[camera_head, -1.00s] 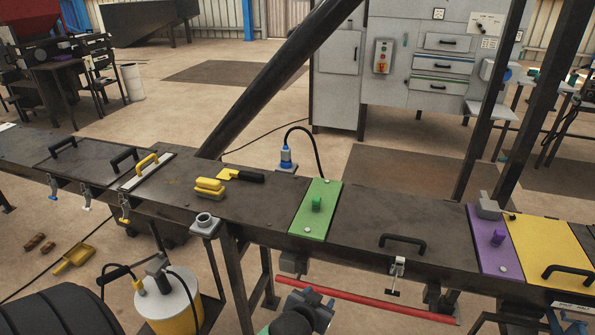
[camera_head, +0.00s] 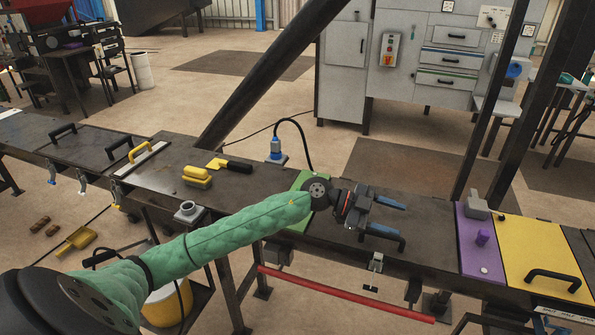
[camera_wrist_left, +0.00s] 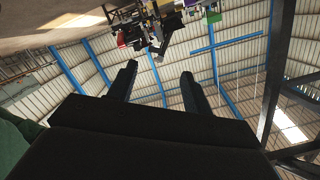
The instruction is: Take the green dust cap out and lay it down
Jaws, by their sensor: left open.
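The green plate (camera_head: 296,186) lies on the dark bench, mostly covered by my left arm. The green dust cap cannot be made out in the current views. My left gripper (camera_head: 394,217) is open over the bench, to the right of the green plate and close to a black handle. It looks empty. In the left wrist view, its two dark fingers (camera_wrist_left: 158,78) stand apart with nothing between them, and the view faces the roof and walls. My right gripper is not in view.
A blue plug (camera_head: 276,148) with a black cable stands behind the green plate. Yellow blocks (camera_head: 197,176) and a yellow-handled brush (camera_head: 228,164) lie to the left. A purple plate (camera_head: 470,250) and yellow plate (camera_head: 535,248) lie right. Bare bench shows between green and purple plates.

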